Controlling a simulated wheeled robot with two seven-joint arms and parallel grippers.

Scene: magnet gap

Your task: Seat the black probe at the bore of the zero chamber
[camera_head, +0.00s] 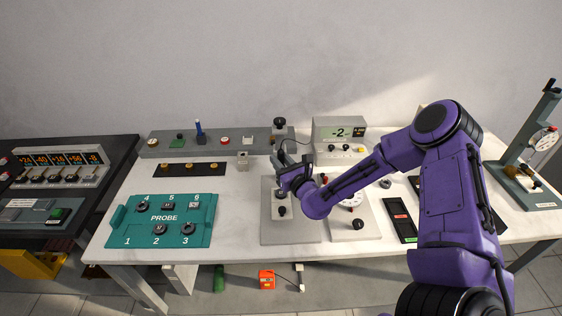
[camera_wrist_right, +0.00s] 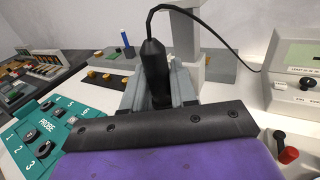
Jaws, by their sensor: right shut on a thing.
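My right gripper (camera_head: 283,167) is shut on the black probe (camera_wrist_right: 153,62), which stands upright between the jaws in the right wrist view. A thin black cable leaves the probe's top and loops to the right. The probe's lower end is hidden by the jaws. In the head view the gripper is over the back part of a grey plate with a dark knob (camera_head: 282,211). A small pale grey block (camera_head: 242,159) with a dark spot stands left of the gripper, apart from it; I cannot tell whether it is the zero chamber. The left gripper is out of view.
The teal PROBE tray (camera_head: 128,237) with several dark pieces lies at the front left. A dark strip with brass buttons (camera_head: 189,169) lies behind it. Bare white table (camera_head: 238,205) lies between tray and plate.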

